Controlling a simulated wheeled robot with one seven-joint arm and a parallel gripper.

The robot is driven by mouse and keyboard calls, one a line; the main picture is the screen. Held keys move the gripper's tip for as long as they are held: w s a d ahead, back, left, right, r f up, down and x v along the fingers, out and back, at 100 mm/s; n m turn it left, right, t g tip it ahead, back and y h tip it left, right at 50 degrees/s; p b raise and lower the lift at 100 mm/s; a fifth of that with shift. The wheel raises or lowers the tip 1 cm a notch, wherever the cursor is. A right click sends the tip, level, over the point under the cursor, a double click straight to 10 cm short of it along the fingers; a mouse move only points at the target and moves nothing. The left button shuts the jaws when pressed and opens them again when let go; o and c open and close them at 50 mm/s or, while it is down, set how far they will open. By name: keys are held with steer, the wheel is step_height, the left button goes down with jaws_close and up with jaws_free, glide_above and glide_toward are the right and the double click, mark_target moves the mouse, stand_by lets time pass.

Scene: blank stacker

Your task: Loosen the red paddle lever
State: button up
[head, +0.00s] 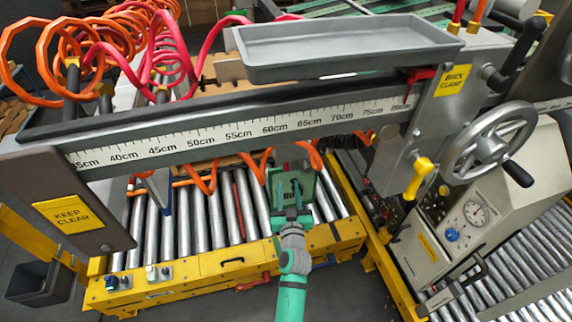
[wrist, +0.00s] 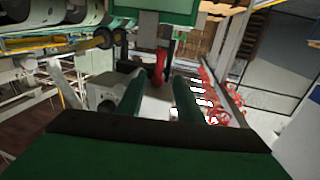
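A red lever-like part (head: 420,76) sits on the ruler beam (head: 250,127), left of the yellow BACK CLAMP label, in the head view. Another red handle (head: 252,283) is low on the front of the yellow conveyor frame. My green gripper (head: 291,188) is over the rollers, in front of and below the beam. In the wrist view my gripper (wrist: 158,92) has its two dark green fingers apart with a gap between them. A red upright part (wrist: 160,65) shows in that gap, beyond the fingers; I cannot tell which red part it is. No contact is visible.
A grey tray (head: 345,62) stands above the beam. A handwheel (head: 490,143) and a yellow-knobbed lever (head: 420,172) are at the right. Coiled orange hoses (head: 75,50) fill the upper left. Rollers (head: 225,215) lie around my gripper.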

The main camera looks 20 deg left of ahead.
mark_target(286, 166)
steer(key=shift+x, duration=5.7)
steer(key=shift+r, duration=0.2)
jaws_close()
